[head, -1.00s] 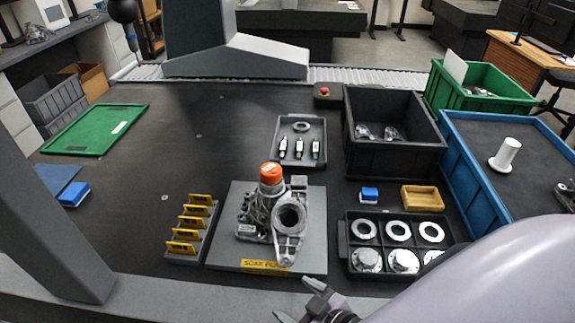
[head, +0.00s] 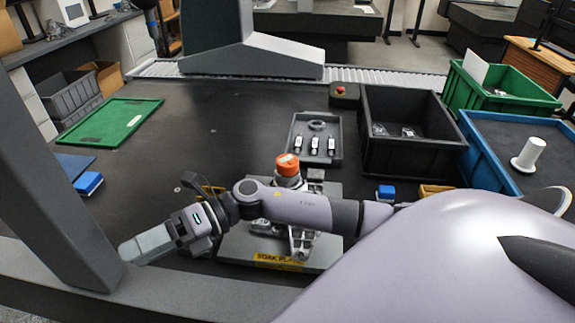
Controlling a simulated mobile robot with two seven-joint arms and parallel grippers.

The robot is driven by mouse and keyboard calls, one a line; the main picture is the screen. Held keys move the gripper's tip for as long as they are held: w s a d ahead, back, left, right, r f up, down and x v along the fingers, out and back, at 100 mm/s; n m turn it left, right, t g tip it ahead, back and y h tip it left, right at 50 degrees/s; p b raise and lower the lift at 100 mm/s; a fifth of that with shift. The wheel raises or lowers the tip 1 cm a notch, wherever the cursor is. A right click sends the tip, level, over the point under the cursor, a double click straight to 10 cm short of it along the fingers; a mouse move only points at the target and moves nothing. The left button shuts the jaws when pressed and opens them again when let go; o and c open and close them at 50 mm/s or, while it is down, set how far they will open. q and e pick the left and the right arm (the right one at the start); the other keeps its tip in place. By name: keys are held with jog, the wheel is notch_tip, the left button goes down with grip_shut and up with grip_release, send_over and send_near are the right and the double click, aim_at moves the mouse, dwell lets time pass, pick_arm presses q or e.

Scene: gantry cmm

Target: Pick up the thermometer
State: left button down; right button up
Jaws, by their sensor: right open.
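An orange round-topped cylinder (head: 288,165) with a small pale label on top stands on the metal casting (head: 302,240); it is the likeliest thermometer, but I cannot tell for sure. The casting sits on the grey soak plate (head: 318,262) and is largely hidden by my right arm. My right gripper (head: 135,250) is open, left of the soak plate near the table's front edge, well apart from the orange cylinder. No object shows between its fingers. My left gripper is out of view.
A tray with several small parts (head: 294,127) and a black bin (head: 412,164) stand behind. A blue block (head: 88,183) and green mat (head: 116,122) lie left. My arm hides the yellow-piece rack and the ring tray.

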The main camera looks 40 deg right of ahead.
jog(key=w+d+f+n+g+h+b, duration=0.1)
jog(key=w+d+n+g+h, duration=0.1)
jog(key=d+n+h, duration=0.45)
jog(key=w+d+f+n+g+h+b, duration=0.1)
jog(key=w+d+n+h, duration=0.2)
jog(key=d, duration=0.6)
jog(key=d+r+h, duration=0.2)
jog(key=d, duration=0.4)
jog(key=d+r+h, duration=0.2)
jog(key=d+h, duration=0.1)
jog(key=d, duration=0.4)
jog(key=d+r+m+h+b, duration=0.1)
jog(key=d+r+h, duration=0.2)
jog(key=d, duration=0.4)
jog(key=shift+s+r, duration=0.1)
jog(key=shift+s, duration=0.1)
jog(key=shift+d+f, duration=0.1)
jog(key=shift+f, duration=0.1)
jog(key=f, duration=0.5)
jog(key=shift+s+a+f, duration=0.25)
jog(key=shift+s+a, duration=0.05)
jog(key=shift+a, duration=0.05)
jog(key=shift+f, duration=0.5)
jog(key=c, duration=1.3)
jog(key=shift+o, duration=0.2)
notch_tip(320, 180, up, 13)
notch_tip(320, 180, up, 7)
jog(key=p, duration=0.3)
send_over(287, 160)
